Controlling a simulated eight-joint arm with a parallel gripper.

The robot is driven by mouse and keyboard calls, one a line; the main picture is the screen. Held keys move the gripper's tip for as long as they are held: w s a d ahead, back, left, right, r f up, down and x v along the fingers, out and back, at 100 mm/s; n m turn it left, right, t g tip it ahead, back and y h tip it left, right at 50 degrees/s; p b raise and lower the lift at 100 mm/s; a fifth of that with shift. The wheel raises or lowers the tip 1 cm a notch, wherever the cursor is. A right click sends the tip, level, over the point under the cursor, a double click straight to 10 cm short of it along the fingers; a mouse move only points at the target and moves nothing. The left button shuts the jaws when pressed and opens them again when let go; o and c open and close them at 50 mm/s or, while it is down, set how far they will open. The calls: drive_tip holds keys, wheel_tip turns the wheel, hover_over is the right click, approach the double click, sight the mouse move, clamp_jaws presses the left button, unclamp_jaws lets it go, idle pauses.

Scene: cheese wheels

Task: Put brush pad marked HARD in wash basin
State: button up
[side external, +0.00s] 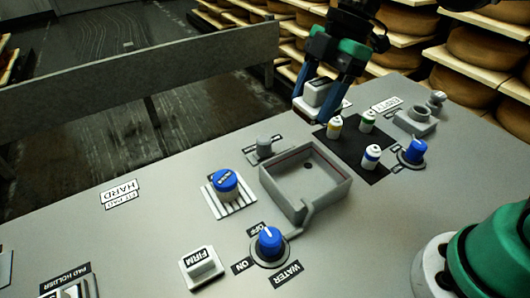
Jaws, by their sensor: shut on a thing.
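My gripper (321,98) is shut on a small white pad (317,91) at the far edge of the grey counter, behind the wash basin. I cannot read any marking on this pad, and the fingers hide part of it. I cannot tell whether it is lifted or still touching the counter. The square grey wash basin (268,190) is in the middle of the counter, with a drain hole and nothing else visible inside. Another white pad (200,264), marked FIRM, lies at the front left of the basin. A label reading HARD (120,190) is on the counter at left.
Several small bottles, one with a yellow band (334,128), stand on a black mat (357,168) right of the basin. A blue-topped object (226,182) sits on a striped rack left of it. A blue water knob (269,242) is in front. Cheese shelves (480,97) stand behind.

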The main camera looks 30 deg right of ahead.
sight(295, 190)
wheel_tip(295, 190, down, 17)
idle(0.6)
drive_tip(key=shift+f, duration=0.15)
drive_tip(key=o, duration=1.3)
drive_tip(key=d+r+m+t+h, duration=0.1)
drive_tip(key=d+r+m+t, duration=0.1)
drive_tip(key=m, duration=0.4)
drive_tip(key=s+d+r+m+t+h, duration=0.1)
drive_tip(key=d+r+m+t+h, duration=0.1)
drive_tip(key=r+m, duration=0.4)
drive_tip(key=s+d+r+m+t+h, duration=0.1)
drive_tip(key=d+r+m+t, duration=0.2)
drive_tip(key=d+r+m, duration=0.1)
drive_tip(key=shift+s+d+r+m+h, duration=0.15)
drive_tip(key=shift+r+m, duration=0.1)
drive_tip(key=shift+m, duration=0.25)
drive_tip(key=shift+w+d+r+m+h, duration=0.1)
drive_tip(key=shift+d+r+m+h, duration=0.1)
drive_tip(key=shift+m, duration=0.3)
